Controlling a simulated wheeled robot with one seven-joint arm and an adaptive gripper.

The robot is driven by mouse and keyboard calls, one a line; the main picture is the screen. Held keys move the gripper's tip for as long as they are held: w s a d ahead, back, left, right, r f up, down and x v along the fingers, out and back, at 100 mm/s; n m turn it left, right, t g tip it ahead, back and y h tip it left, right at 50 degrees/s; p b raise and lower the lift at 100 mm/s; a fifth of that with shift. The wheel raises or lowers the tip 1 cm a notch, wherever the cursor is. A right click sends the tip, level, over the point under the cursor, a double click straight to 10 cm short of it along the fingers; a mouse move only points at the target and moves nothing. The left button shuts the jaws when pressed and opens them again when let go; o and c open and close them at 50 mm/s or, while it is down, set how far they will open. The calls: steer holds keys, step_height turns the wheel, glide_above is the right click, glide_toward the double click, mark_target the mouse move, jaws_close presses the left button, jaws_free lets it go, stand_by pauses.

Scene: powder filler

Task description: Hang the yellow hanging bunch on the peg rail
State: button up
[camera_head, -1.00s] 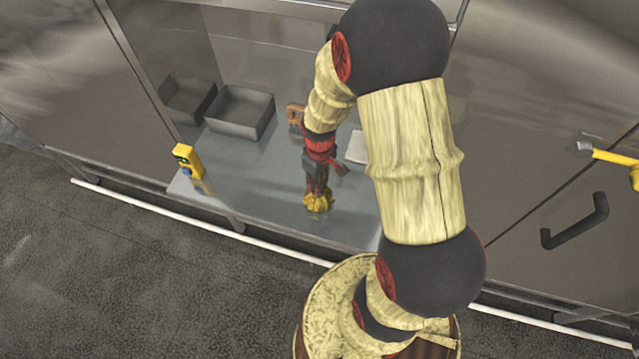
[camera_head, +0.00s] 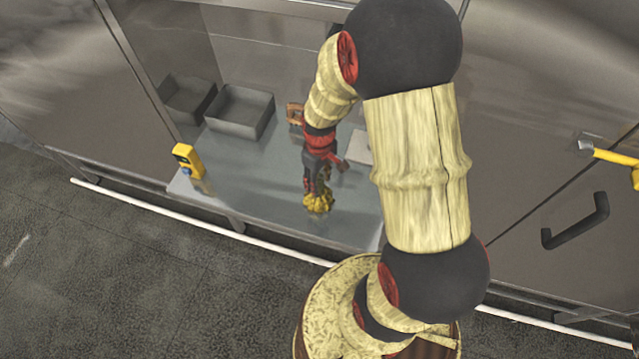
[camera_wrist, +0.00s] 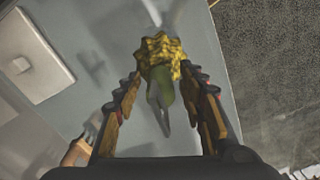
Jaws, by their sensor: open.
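The yellow hanging bunch (camera_head: 318,202) sits on the grey work surface inside the cabinet, near its front edge. In the wrist view the bunch (camera_wrist: 162,52) has a bumpy yellow body and a green stem end pointing toward my gripper, with a thin grey loop or hook on it. My gripper (camera_head: 318,186) is above the bunch. In the wrist view my gripper (camera_wrist: 163,95) is open, its two fingers spread on either side of the green part, with gaps showing. I cannot make out the peg rail in either view.
A grey open bin (camera_head: 240,110) stands at the back left, with a darker bin beside it. A yellow box with a blue button (camera_head: 187,160) is at the front left corner. A white flat block (camera_head: 358,147) and a brown wooden item (camera_head: 295,113) lie behind my gripper.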

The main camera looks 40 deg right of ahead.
steer(key=r, duration=0.6)
steer(key=shift+w+a, duration=0.1)
steer(key=shift+w, duration=0.15)
steer(key=s+a+r+m+t, duration=0.15)
steer(key=a+r, duration=0.35)
steer(key=r, duration=0.8)
steer(key=s+a+r+t, duration=0.2)
steer(key=s+a+r, duration=0.1)
steer(key=s+r, duration=0.2)
steer(key=s+a+r+m+t, duration=0.1)
steer(key=s+a+r+t, duration=0.1)
steer(key=s+a+r, duration=0.2)
steer(key=v, duration=0.4)
steer(key=shift+s+f, duration=0.15)
steer(key=shift+s, duration=0.1)
steer(key=shift+o, duration=0.5)
step_height(320, 180, down, 14)
steer(key=b, duration=1.3)
steer(key=shift+b, duration=0.35)
steer(key=shift+r+m, duration=0.25)
steer(key=shift+r, duration=0.1)
